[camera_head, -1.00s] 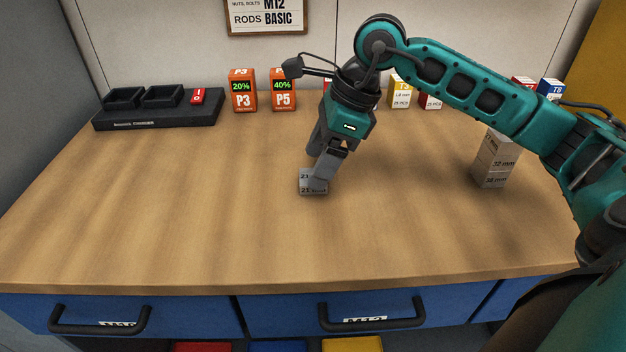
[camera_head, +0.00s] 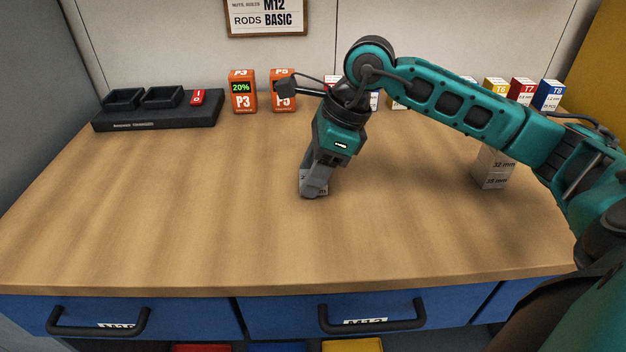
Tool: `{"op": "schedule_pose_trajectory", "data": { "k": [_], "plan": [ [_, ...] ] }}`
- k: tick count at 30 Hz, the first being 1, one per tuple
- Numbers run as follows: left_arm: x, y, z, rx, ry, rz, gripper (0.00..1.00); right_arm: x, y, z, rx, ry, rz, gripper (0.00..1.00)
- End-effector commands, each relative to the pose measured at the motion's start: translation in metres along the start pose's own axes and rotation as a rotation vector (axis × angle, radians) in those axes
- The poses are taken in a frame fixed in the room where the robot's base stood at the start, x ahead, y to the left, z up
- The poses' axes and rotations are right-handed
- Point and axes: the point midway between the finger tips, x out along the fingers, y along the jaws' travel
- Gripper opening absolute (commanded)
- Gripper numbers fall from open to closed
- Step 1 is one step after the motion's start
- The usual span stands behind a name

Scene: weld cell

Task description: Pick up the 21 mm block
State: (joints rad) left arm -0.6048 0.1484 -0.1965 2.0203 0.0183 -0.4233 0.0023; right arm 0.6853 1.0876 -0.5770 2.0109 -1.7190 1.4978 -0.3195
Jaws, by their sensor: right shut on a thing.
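The 21 mm block (camera_head: 322,188) is a small grey block with dark printing, standing on the wooden bench near the middle. My right gripper (camera_head: 313,190) reaches down over it from above and is shut on it. The fingers cover much of the block, so only parts of its faces show. The block appears to be still at bench height; I cannot tell whether it touches the wood. My left gripper is out of view.
A stack of larger grey blocks (camera_head: 491,168), marked 32 mm and 38 mm, stands at the right, partly behind my arm. A black tray (camera_head: 158,118), orange boxes (camera_head: 242,92) and coloured boxes (camera_head: 549,94) line the back. The bench's left and front are clear.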

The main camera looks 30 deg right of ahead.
Motion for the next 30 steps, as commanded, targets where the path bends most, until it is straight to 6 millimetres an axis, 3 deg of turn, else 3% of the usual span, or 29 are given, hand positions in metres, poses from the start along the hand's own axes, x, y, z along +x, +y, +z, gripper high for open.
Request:
{"op": "schedule_pose_trajectory", "data": {
  "k": [4,11,17,23,30],
  "plan": [
    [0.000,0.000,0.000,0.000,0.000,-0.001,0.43,-0.001,0.000,0.000,0.000,-0.001,-0.001,0.14],
    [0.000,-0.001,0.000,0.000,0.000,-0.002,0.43,-0.001,0.000,0.001,0.000,-0.001,-0.001,0.14],
    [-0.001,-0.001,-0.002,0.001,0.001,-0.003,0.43,-0.013,-0.001,0.006,0.000,-0.002,-0.003,0.14],
    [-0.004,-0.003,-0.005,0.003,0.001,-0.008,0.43,-0.049,-0.001,0.021,-0.003,-0.005,-0.006,0.14],
    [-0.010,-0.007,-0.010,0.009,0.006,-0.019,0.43,-0.116,-0.001,0.049,-0.004,-0.006,-0.006,0.14]
  ]
}}
